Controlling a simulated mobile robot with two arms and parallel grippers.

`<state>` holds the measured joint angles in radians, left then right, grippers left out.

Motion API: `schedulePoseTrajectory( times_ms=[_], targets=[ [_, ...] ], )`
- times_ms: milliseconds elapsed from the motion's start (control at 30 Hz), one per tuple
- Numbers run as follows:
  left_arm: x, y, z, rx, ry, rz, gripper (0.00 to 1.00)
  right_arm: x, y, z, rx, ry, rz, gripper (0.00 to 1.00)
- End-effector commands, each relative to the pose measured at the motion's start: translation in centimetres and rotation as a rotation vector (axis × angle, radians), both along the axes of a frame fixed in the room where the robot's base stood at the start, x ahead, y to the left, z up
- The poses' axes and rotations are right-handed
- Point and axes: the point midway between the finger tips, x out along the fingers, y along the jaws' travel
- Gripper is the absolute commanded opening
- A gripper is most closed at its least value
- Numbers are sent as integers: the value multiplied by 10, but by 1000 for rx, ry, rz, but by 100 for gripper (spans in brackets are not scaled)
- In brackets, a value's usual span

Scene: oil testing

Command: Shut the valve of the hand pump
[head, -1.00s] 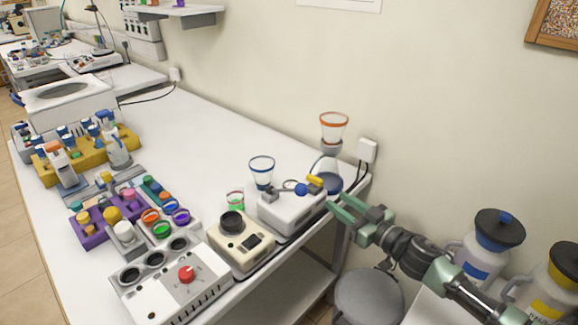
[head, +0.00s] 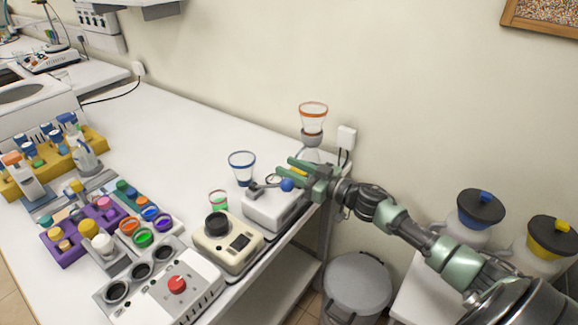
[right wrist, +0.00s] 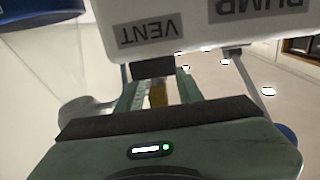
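The hand pump (head: 268,212) is a white box near the right end of the bench, with a lever that ends in a blue ball. In the right wrist view the pump (right wrist: 205,22) fills the top, with the words VENT and PUMP upside down. The yellow valve handle (right wrist: 158,95) shows between the two fingers of my right gripper (right wrist: 160,92). The fingers look apart, one on each side of the handle; I cannot tell if either touches it. In the head view my right gripper (head: 296,168) is at the pump's upper back side and mostly hides the handle. My left gripper is not in view.
A filter funnel with an orange rim (head: 313,117) stands on a flask just behind my gripper. A blue-rimmed cup (head: 242,166) is beside the pump. A beige device (head: 228,243) stands in front. The back of the bench is clear.

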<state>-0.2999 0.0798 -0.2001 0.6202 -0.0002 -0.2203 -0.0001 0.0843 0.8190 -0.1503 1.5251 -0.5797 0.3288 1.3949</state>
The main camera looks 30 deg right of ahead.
Motion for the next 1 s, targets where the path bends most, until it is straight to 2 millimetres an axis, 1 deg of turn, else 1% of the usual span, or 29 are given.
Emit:
schedulePoseTrajectory(
  times_ms=[100,367,467,500,767,867,1000],
  targets=[
    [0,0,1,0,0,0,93,5,2,0,-1,0,-1,36],
    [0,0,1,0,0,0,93,6,2,0,-1,1,0,36],
    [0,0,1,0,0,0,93,6,2,0,-1,1,0,11],
    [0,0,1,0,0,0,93,6,2,0,-1,1,0,0],
    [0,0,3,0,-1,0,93,5,2,1,0,0,-7,0],
    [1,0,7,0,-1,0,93,6,2,2,3,1,-26,0],
    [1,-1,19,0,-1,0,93,6,1,4,5,2,-83,0]
  ],
)
